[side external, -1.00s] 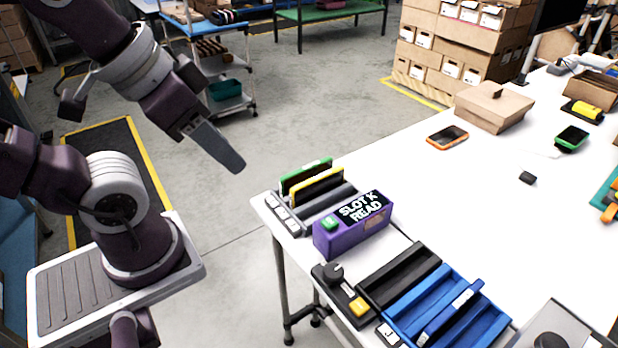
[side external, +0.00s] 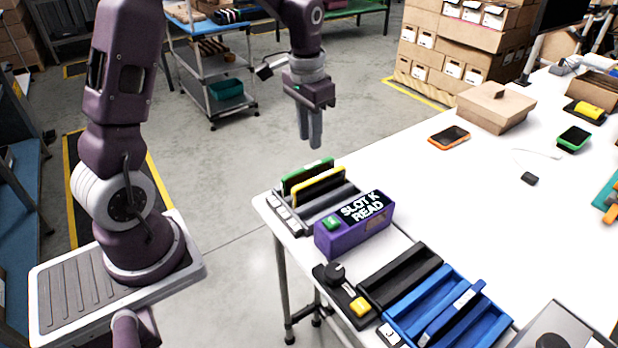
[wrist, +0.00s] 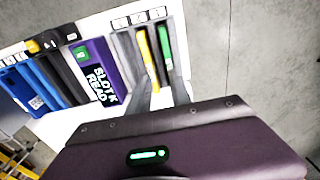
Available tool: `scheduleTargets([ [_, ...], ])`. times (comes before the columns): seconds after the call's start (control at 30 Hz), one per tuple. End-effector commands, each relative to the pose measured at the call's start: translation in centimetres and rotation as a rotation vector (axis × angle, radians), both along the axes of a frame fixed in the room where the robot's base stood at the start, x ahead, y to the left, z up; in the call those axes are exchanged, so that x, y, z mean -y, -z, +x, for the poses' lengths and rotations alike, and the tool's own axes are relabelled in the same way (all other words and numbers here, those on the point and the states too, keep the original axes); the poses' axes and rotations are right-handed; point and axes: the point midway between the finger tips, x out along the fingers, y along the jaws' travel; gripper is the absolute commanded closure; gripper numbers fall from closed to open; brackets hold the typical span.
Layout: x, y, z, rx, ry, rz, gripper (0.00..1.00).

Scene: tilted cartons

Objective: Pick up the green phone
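A green-edged phone (side external: 306,174) stands upright in the back slot of a grey rack (side external: 344,203); in the wrist view it is the green strip (wrist: 165,46). A yellow-edged phone (side external: 318,187) stands just in front of it, and it also shows in the wrist view (wrist: 148,55). Another green-cased phone (side external: 573,139) lies flat on the table at the far right. My gripper (side external: 310,143) points down above the rack, apart from the phones. In the wrist view its fingers (wrist: 160,95) are spread with nothing held between them.
Black (side external: 400,276) and blue (side external: 420,300) racks and a knob panel (side external: 342,290) are nearer. An orange phone (side external: 449,137) and a carton (side external: 496,108) lie farther back. The table's middle is clear.

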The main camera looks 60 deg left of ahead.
Motion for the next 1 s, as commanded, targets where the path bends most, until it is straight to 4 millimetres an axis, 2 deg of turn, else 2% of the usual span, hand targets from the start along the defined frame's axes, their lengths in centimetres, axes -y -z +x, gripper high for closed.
scheduleTargets([
  [0.03,-1.0,2.0,0.7,-0.03,-0.004,-0.01,0.75],
  [0.1,-1.8,3.8,1.3,-0.051,-0.001,-0.017,0.75],
  [0.37,-2.2,7.5,1.5,-0.066,0.0,-0.023,0.75],
  [0.5,-2.1,10.2,1.5,-0.066,0.0,-0.023,0.75],
  [0.6,-2.1,11.5,1.5,-0.064,0.0,-0.022,0.75],
  [0.83,-2.1,11.8,1.6,-0.062,0.0,-0.021,0.75],
  [0.97,-2.1,11.8,1.6,-0.062,0.0,-0.021,0.99],
  [1.0,-2.1,11.8,1.6,-0.062,0.0,-0.021,1.0],
])
